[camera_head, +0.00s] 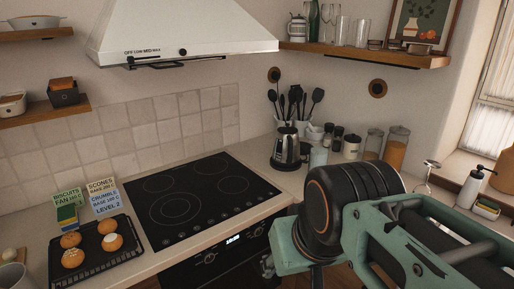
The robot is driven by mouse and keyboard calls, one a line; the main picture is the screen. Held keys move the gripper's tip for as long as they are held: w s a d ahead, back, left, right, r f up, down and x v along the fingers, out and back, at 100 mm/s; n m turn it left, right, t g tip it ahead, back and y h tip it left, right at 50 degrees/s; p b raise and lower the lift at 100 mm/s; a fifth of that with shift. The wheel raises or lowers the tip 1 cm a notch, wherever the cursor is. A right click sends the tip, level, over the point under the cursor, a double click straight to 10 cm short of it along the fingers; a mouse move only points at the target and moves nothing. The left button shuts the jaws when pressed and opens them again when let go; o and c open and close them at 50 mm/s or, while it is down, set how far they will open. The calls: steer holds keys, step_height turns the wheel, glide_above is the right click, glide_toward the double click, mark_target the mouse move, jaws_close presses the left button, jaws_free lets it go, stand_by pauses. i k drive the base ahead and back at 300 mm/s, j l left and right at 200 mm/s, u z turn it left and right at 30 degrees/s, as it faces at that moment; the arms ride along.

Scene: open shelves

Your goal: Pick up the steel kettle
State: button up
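The steel kettle (287,146) stands upright on the counter in the back corner, to the right of the black hob. It has a shiny body, a dark base and a dark handle on its right side. My green and black arm fills the lower right of the view, in front of and below the kettle. The fingers of my gripper cannot be made out; they are hidden behind the arm or outside the picture. Nothing is seen touching the kettle.
Black utensils (293,103) stand behind the kettle. Jars, including an orange-filled one (396,149), stand to its right. The hob (198,199) has nothing on it. A wooden shelf (365,54) with glasses hangs above. A tray of buns (97,252) lies at left.

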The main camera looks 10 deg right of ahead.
mark_target(286, 153)
steer(key=z, duration=2.45)
steer(key=u, duration=2)
steer(key=i+j+z, duration=0.1)
steer(key=i, duration=1.3)
